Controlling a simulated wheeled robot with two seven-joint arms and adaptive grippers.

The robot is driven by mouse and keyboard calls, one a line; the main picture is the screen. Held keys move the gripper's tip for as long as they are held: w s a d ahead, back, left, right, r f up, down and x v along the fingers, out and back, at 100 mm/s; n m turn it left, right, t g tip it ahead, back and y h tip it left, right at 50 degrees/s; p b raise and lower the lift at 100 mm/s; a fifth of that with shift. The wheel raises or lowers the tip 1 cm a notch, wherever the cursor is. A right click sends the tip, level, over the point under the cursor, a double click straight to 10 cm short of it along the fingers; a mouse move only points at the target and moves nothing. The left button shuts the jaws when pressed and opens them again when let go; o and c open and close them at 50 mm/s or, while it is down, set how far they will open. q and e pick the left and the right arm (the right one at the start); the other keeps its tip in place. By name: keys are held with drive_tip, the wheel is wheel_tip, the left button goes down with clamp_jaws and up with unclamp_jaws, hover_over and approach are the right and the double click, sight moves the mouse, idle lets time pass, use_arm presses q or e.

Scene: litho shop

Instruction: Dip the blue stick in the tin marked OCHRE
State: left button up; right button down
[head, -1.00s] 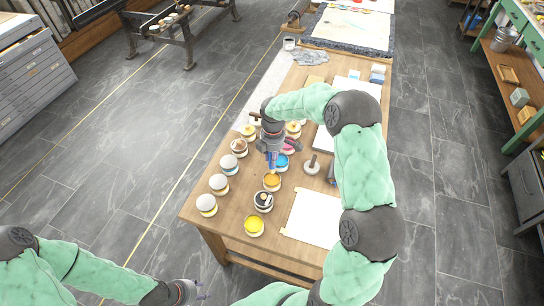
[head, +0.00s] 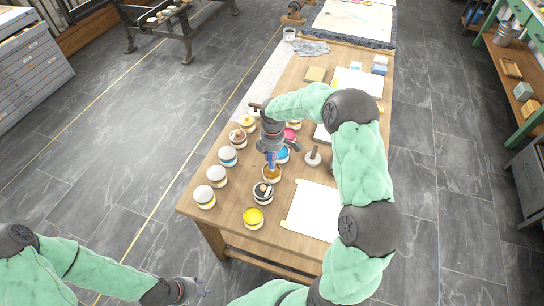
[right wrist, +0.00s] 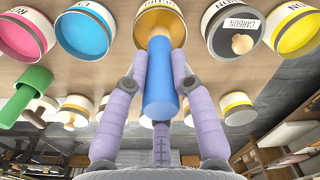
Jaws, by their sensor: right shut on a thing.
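My right gripper (head: 271,153) is shut on the blue stick (head: 271,162), which points down. In the right wrist view the blue stick (right wrist: 160,85) lies between the fingers (right wrist: 160,75). Its far end, orange-brown, overlaps the mouth of a tin with ochre-yellow contents (right wrist: 160,14). The same tin (head: 272,176) shows in the head view right under the stick. I cannot tell how deep the tip is, and no label on this tin is readable. My left gripper (head: 197,291) looks open and empty, low in the head view, off the table.
A tin marked CARBON (right wrist: 235,30) stands close beside the ochre-coloured one, and a blue tin (right wrist: 84,30) is on its other side. A yellow tin (head: 253,217) and several white-lidded tins stand around. A white sheet (head: 312,211) lies to the right on the wooden table.

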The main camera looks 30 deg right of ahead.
drive_tip(key=shift+f, duration=0.45)
idle(1.1)
drive_tip(key=shift+f, duration=0.1)
idle(1.1)
drive_tip(key=shift+r+p, duration=2.45)
drive_tip(key=shift+r, duration=1.15)
